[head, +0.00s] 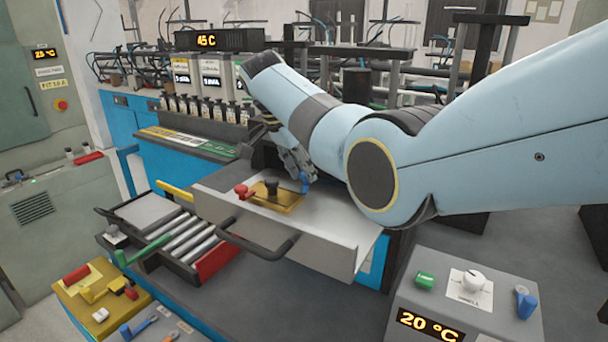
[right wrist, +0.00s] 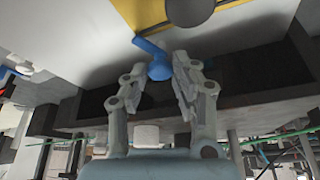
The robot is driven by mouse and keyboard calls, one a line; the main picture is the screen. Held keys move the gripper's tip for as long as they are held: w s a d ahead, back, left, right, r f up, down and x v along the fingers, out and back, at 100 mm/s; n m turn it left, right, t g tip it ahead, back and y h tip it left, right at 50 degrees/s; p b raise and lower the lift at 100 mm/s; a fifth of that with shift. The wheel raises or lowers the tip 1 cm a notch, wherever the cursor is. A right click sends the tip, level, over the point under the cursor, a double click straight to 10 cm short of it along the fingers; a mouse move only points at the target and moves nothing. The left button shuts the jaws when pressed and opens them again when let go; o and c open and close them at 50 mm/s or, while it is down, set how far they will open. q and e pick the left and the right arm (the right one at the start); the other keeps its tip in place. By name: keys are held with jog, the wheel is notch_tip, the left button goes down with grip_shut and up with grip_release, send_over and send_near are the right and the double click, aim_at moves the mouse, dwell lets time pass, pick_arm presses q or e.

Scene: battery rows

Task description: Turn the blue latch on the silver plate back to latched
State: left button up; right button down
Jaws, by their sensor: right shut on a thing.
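The blue latch (head: 304,183) is at the right end of the gold plate (head: 288,201), in the open light grey drawer (head: 340,215). In the right wrist view the latch (right wrist: 150,50) is a bent blue lever, its rounded end between my fingers. My right gripper (head: 302,176) reaches down from above and is shut on the latch; it also shows in the right wrist view (right wrist: 158,70). I cannot clearly tell a separate silver plate from the drawer's pale surface. My left gripper is not in view.
A red latch (head: 243,191) and a dark knob (head: 271,187) are at the gold plate's left and middle. The drawer's black handle (head: 258,244) juts out in front. A roller tray (head: 180,238) stands left, a grey control box (head: 465,300) front right.

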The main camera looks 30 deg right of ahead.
jog(key=m+g+b, duration=0.1)
jog(key=m+b, duration=0.1)
jog(key=m, duration=0.1)
jog(key=shift+w+f+b, duration=0.1)
jog(key=shift+w+b, duration=0.05)
jog(key=shift+b, duration=0.2)
jog(key=shift+m+g+b, duration=0.5)
jog(key=shift+m+b, duration=0.35)
jog(key=shift+m, duration=0.05)
jog(key=c, duration=1.1)
grip_release()
jog(key=shift+o, duration=0.2)
jog(key=v, duration=1.2)
jog(key=shift+d, duration=0.1)
